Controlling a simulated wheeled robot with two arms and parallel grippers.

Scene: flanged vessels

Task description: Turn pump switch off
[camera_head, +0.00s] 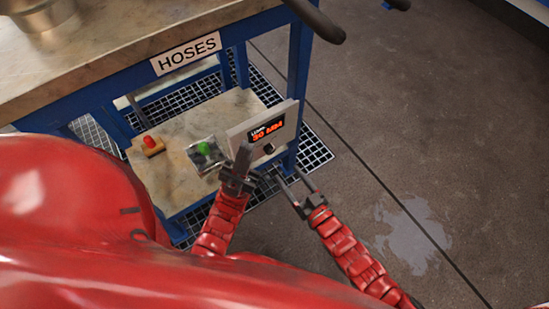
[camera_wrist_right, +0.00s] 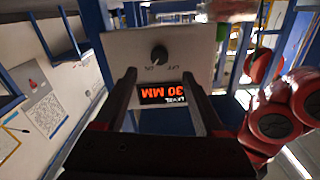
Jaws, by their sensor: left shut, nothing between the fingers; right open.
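A pale panel box (camera_head: 238,131) stands at the end of the cart's lower shelf, with a lit display (camera_head: 266,128) reading 30 MM. A black round knob (camera_head: 268,148) is on its face. In the right wrist view the panel appears upside down, with the knob (camera_wrist_right: 159,54) above the display (camera_wrist_right: 165,93) and small marks beside it, too small to read surely. My left gripper (camera_head: 243,158) is shut and empty, at the panel's lower left in the head view. My right gripper (camera_head: 293,188) is open and empty, facing the panel apart from the knob; its fingers (camera_wrist_right: 160,95) frame the display.
A green knob on a clear block (camera_head: 205,149) and a red knob on an orange base (camera_head: 152,145) are on the lower shelf (camera_head: 180,165). The blue cart with a HOSES label (camera_head: 186,53) rises behind. A wet patch (camera_head: 412,235) lies on the open floor at right.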

